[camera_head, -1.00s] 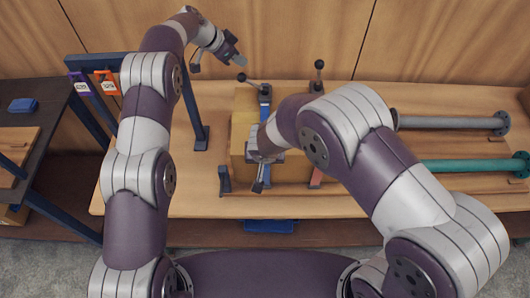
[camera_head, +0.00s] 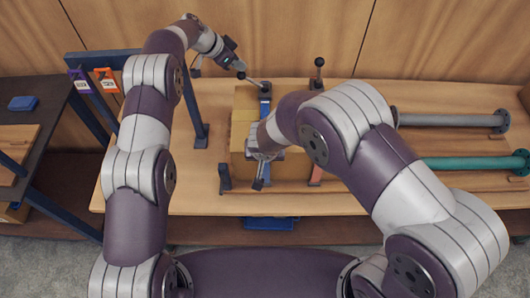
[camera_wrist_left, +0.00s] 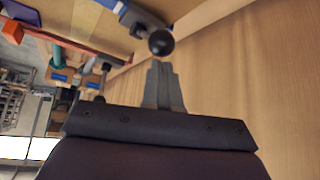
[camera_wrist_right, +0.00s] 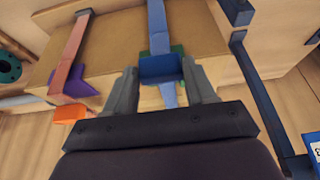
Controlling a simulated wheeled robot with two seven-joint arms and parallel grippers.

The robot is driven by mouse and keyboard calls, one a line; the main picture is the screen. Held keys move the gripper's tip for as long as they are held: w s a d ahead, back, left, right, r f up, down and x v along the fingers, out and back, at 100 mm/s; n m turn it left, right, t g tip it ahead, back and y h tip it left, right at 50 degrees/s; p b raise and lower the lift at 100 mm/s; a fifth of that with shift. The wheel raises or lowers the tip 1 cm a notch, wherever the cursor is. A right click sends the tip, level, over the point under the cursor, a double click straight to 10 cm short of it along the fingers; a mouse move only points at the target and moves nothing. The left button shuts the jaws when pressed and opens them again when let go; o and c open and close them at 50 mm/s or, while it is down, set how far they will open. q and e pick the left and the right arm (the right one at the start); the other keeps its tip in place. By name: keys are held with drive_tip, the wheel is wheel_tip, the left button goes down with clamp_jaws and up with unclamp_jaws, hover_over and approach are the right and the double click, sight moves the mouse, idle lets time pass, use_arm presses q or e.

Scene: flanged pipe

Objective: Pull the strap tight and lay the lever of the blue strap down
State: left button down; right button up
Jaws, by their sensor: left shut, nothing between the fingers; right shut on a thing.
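The blue strap (camera_head: 265,105) runs over a tan box (camera_head: 241,128) on the bench. Its lever (camera_head: 253,81) sits on top, tilted to the left with a black ball knob at its end. My left gripper (camera_head: 236,70) is shut and empty, right at the knob; in the left wrist view the knob (camera_wrist_left: 161,43) is just beyond the closed fingertips (camera_wrist_left: 162,68), contact unclear. My right gripper (camera_wrist_right: 160,82) is shut on the strap's blue end piece (camera_wrist_right: 160,68) at the box's near side. In the head view my right arm hides much of this grip.
A second, reddish strap with an upright lever (camera_head: 318,75) stands to the right. A grey flanged pipe (camera_head: 450,120) and a green one (camera_head: 470,164) lie further right. A blue post (camera_head: 200,125) stands left of the box. Purple and orange tags (camera_head: 105,79) hang at the left.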

use_arm(q)
drive_tip(key=shift+a+f, duration=0.15)
drive_tip(key=shift+f, duration=1.25)
use_arm(e)
drive_tip(key=o, duration=1.1)
drive_tip(key=shift+r, duration=0.1)
drive_tip(key=shift+c, duration=0.2)
use_arm(q)
drive_tip(key=shift+s+r, duration=0.1)
drive_tip(key=shift+s, duration=0.15)
use_arm(e)
drive_tip(key=shift+s, duration=0.2)
use_arm(q)
wheel_tip(320, 180, up, 5)
drive_tip(key=p, duration=0.5)
drive_tip(key=shift+r, duration=0.1)
drive_tip(key=shift+w, duration=0.1)
use_arm(e)
drive_tip(key=v, duration=1.2)
drive_tip(key=shift+s+r, duration=0.2)
drive_tip(key=shift+r, duration=0.15)
